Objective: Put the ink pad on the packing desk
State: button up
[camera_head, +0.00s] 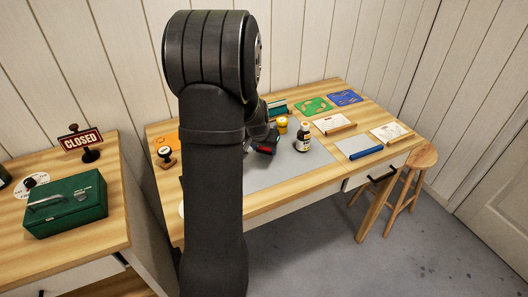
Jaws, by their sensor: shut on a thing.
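My gripper (262,138) is low over the grey mat on the right-hand desk, partly hidden behind my arm. It is shut on a small dark thing with a red patch (264,150), which looks like the ink pad. The view does not show clearly whether this thing touches the mat. Two wooden desks are in view, the right-hand desk (290,203) and the left-hand desk (98,240); I cannot tell by any label which is the packing desk.
A brown bottle (303,137) and a yellow-lidded jar (282,125) stand close to my gripper. A stamp (165,157) is at left. The left-hand desk holds a green cash box (66,205) and a CLOSED sign (81,140). A stool (409,180) stands at right.

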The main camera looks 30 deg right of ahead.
jog(key=shift+f, duration=1)
jog(key=shift+f, duration=0.2)
jog(key=o, duration=1.1)
jog(key=shift+c, duration=0.2)
jog(key=shift+r, duration=0.1)
jog(key=v, duration=1.1)
jog(key=shift+r, duration=0.3)
jog(key=shift+o, duration=1.4)
jog(key=shift+s+a+r, duration=0.1)
jog(key=shift+s+r, duration=0.05)
jog(key=shift+r, duration=0.1)
